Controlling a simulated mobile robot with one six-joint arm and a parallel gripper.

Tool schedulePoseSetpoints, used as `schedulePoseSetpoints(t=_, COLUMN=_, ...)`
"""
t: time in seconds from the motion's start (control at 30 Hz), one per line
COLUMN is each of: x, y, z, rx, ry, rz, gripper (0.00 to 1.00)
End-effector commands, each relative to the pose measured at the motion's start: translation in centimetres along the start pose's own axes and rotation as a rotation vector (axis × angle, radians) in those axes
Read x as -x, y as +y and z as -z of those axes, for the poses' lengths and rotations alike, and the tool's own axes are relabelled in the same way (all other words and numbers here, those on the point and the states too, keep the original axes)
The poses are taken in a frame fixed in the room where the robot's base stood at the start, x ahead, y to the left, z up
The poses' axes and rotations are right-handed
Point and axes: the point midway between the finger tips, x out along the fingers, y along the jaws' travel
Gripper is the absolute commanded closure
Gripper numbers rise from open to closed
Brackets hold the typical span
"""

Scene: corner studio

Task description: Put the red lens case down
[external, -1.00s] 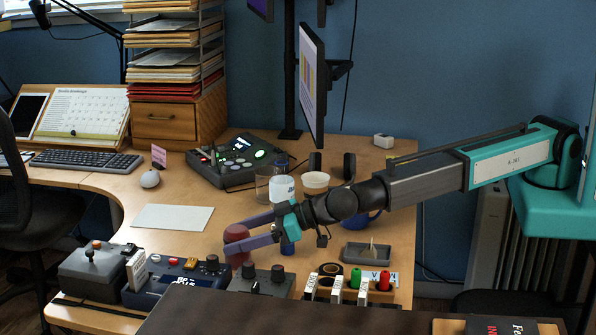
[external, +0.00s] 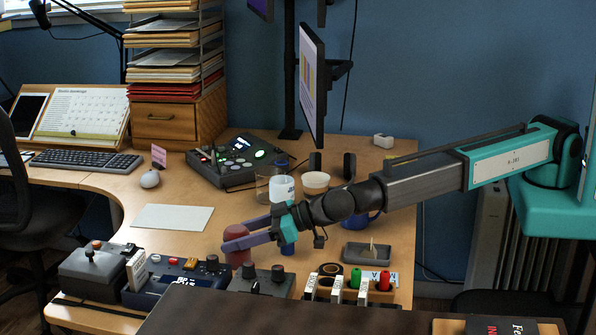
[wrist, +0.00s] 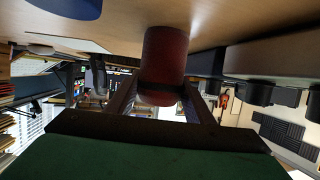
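The red lens case (external: 238,241) is an upright dark-red cylinder at the front of the desk, behind a box with black knobs. My gripper (external: 238,240) reaches it from the right, with its purple fingers on either side. In the wrist view the case (wrist: 163,62) is between the two dark fingertips (wrist: 162,92), which look closed on its sides. Its far end is at or very near the wooden desk surface (wrist: 225,15); I cannot tell if it bears fully on the desk. The box in front hides its lower edge in the external view.
The knob box (external: 262,281) and a blue control unit (external: 175,280) stand close in front. A white sheet (external: 172,217) lies to the left. A white-labelled bottle (external: 283,190) and a bowl (external: 316,182) stand behind. A grey tray (external: 367,253) is right.

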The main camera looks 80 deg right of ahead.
Motion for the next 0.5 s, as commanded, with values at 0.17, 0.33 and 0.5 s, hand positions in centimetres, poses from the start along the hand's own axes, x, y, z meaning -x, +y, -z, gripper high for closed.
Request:
schedulePoseSetpoints(t=0.17, x=0.02, y=0.00, z=0.08, rx=0.000, ry=0.001, rz=0.000, gripper=0.88)
schedulePoseSetpoints(t=0.33, x=0.04, y=0.00, z=0.16, rx=0.000, ry=0.001, rz=0.000, gripper=0.88)
schedulePoseSetpoints(t=0.5, x=0.25, y=0.00, z=0.74, rx=-0.001, ry=0.002, rz=0.000, gripper=0.88)
